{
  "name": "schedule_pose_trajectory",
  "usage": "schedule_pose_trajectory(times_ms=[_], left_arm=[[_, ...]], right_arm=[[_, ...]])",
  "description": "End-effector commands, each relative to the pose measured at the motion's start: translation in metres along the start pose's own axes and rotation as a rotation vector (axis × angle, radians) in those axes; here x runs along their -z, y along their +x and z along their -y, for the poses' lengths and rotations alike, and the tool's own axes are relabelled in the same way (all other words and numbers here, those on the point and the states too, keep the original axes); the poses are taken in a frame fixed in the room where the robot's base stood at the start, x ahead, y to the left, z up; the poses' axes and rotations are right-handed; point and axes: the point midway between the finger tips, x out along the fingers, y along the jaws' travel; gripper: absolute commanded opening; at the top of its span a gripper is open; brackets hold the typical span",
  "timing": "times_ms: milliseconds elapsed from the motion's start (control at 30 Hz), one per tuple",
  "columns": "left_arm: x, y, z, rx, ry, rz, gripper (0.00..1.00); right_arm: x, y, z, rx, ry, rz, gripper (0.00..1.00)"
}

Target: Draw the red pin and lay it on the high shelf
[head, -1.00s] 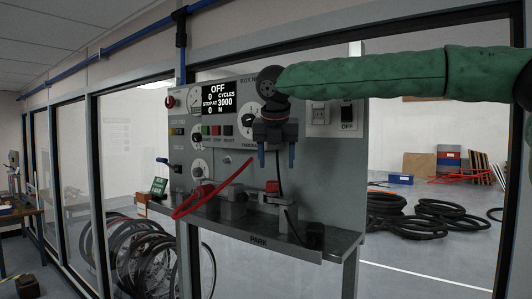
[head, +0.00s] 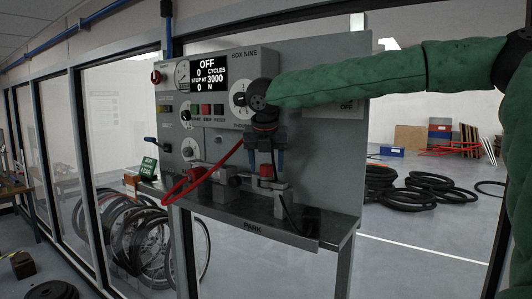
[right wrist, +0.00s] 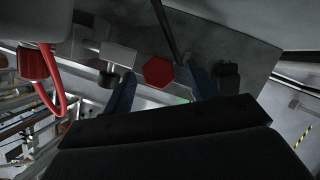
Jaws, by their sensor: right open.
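The red pin's knob (head: 266,171) stands on a grey clamp block on the ledge marked PARK, in the head view. In the right wrist view it is a red hexagonal head (right wrist: 158,72) between my blue fingers. My right gripper (head: 266,163) points down over it, with one finger on each side. The pin's lower part is hidden. My left gripper is out of view. I cannot tell which surface is the high shelf.
The ledge (head: 222,207) runs along the front of the grey control panel (head: 335,145), whose display (head: 209,73) reads OFF. A red hose (head: 203,178) loops left of my gripper. A black rod leans in front of the clamp. Tyres (head: 425,215) lie behind the glass.

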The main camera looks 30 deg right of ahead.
Motion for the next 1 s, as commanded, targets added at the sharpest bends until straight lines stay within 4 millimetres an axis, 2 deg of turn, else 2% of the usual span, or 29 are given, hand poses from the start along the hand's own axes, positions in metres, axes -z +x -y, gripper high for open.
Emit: schedule_pose_trajectory(times_ms=[267,500,533,567,667,700,1000], left_arm=[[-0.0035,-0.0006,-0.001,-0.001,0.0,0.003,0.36],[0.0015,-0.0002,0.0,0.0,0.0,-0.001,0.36],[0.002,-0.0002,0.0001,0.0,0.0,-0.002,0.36],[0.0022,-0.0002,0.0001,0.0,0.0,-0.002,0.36],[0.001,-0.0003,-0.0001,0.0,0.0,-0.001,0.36],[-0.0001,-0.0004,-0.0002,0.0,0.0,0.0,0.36],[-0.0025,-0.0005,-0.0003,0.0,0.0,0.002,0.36]], right_arm=[[0.0002,0.0015,-0.0001,0.0,0.0,0.0,0.58],[0.0002,0.0013,-0.0001,0.0,0.0,0.0,0.11],[0.0002,0.0012,-0.0001,-0.001,0.0,0.0,0.1],[0.0002,0.0012,-0.0001,-0.001,0.0,0.0,0.28],[0.0003,0.001,-0.0001,-0.001,0.0,0.0,0.09],[0.0003,0.001,-0.0002,-0.001,0.0,0.0,0.05],[-0.0017,-0.0036,-0.0003,-0.001,0.001,0.0,0.05]])
